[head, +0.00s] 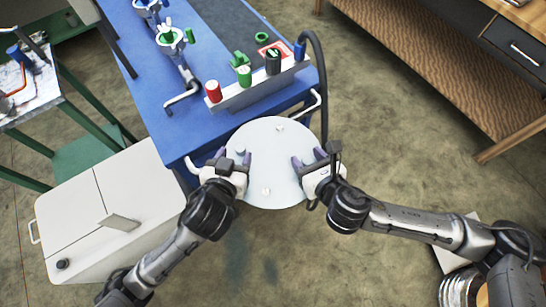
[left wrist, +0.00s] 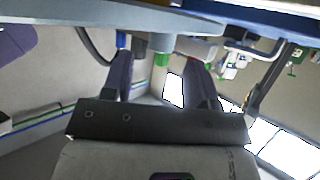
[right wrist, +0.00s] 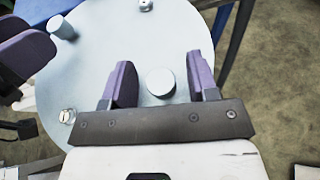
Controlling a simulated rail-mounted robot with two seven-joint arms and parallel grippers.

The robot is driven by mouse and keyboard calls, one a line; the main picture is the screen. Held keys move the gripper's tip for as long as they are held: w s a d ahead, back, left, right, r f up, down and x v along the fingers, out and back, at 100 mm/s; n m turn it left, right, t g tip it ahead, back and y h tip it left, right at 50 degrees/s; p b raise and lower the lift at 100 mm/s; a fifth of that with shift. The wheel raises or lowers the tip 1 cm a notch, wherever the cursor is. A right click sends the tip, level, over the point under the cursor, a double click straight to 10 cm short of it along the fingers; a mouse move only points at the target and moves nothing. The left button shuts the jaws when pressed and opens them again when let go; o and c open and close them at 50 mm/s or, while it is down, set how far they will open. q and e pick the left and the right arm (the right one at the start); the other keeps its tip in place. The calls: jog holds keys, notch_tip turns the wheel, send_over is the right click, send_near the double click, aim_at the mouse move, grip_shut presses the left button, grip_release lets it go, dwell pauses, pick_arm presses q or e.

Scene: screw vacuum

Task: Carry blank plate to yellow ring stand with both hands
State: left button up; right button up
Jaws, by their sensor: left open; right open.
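The blank plate (head: 268,180) is a pale round disc at the front edge of the blue table. It has small metal fittings and two upright round pegs. My left gripper (head: 235,156) is open at the plate's left side. My right gripper (head: 308,158) is open at its right side. In the right wrist view, the right peg (right wrist: 160,82) stands between the open purple fingers without visible contact. The left peg (right wrist: 62,27) stands near my left gripper's purple finger. In the left wrist view, the plate's underside or edge (left wrist: 110,14) is at the top. I cannot make out a yellow ring stand.
The blue table (head: 150,95) holds a grey bar with red, green and black knobs (head: 244,76) just behind the plate. A white cabinet (head: 110,215) stands at left, and a wooden bench (head: 430,70) at upper right. The floor in front is clear.

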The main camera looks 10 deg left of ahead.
pick_arm(q)
jog(key=v, duration=0.4)
jog(key=shift+s, duration=0.15)
jog(key=shift+s+r, duration=0.1)
jog(key=shift+s, duration=0.05)
pick_arm(e)
jog(key=shift+s+d, duration=0.15)
jog(key=shift+s, duration=0.05)
pick_arm(q)
jog(key=shift+s, duration=0.1)
pick_arm(e)
jog(key=v, duration=0.7)
